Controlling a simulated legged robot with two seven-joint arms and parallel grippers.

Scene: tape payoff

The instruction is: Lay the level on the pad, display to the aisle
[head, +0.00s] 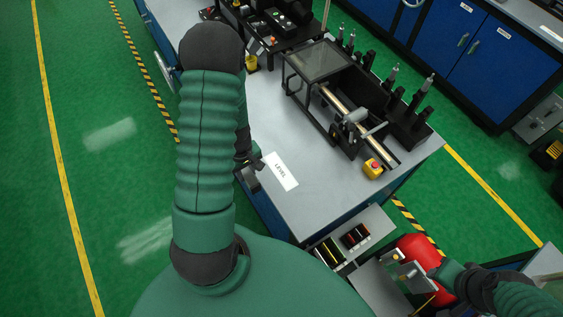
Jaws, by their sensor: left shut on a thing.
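A white pad (282,172) marked LEVEL lies on the left edge of the grey bench top. My left gripper (252,178) is at the pad's left side, at the bench edge, partly behind my own forearm. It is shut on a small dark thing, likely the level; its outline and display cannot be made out.
The bench (310,207) has clear room right of the pad. Beyond stand a machine with a clear cover (318,60), a yellow box with a red button (373,168) and dark upright tools. An open drawer (343,240) holds small items. A red rounded object (440,290) is beside my right gripper.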

